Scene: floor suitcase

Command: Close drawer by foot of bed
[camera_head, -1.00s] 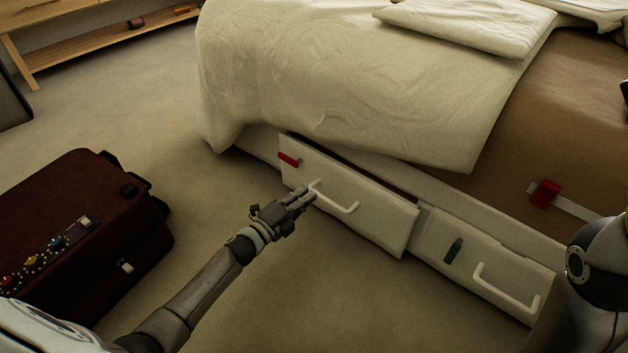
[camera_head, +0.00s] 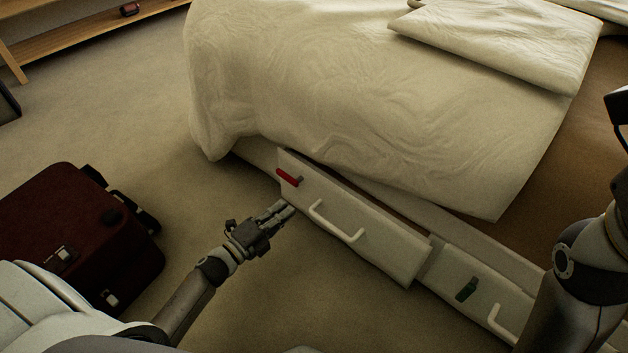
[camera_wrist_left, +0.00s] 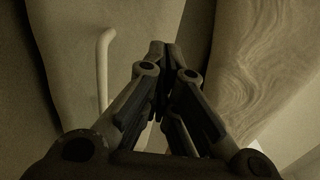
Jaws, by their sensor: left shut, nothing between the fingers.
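The drawer by the foot of the bed (camera_head: 385,258) is white and stands partly pulled out from the bed base, with a dark gap along its top. It has a white bar handle (camera_head: 336,222) and a red tag (camera_head: 288,177) at its left end. My left gripper (camera_head: 290,207) is shut and empty, just in front of the drawer's left part, left of the handle. In the left wrist view the shut fingers (camera_wrist_left: 163,50) point at the drawer front, with the handle (camera_wrist_left: 102,70) to their left. Contact with the drawer cannot be told.
A second drawer (camera_head: 455,272) with a dark green tag lies to the right. The bed (camera_head: 330,90) with a cream cover stands above. A dark red suitcase (camera_head: 60,220) stands on the floor at left. Carpet (camera_head: 120,110) is clear between suitcase and bed.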

